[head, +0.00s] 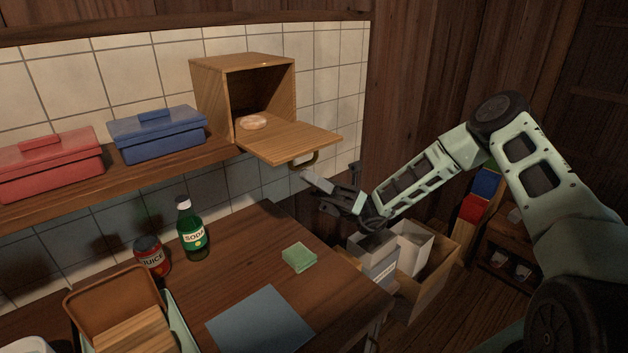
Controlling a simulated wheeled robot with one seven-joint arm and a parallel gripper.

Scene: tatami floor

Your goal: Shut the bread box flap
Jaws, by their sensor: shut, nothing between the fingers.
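The bread box (212,95) is a wooden box on the shelf against the tiled wall. Its flap (290,139) is hinged at the bottom and hangs open, sticking out roughly level toward the front right. A curved handle (305,161) is under the flap's outer edge. A round, pale bread-like item (252,122) lies at the box opening, near the flap's inner edge. My gripper (303,174) is shut and empty, just below the flap by the handle. I cannot tell whether it touches the handle.
A blue lidded box (157,138) and a red lidded box (48,168) stand left on the shelf (120,181). Below, the table (238,243) holds a green soda bottle (192,235), a juice can (151,257) and a green sponge-like block (299,257). Open cartons (437,275) stand right of the table.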

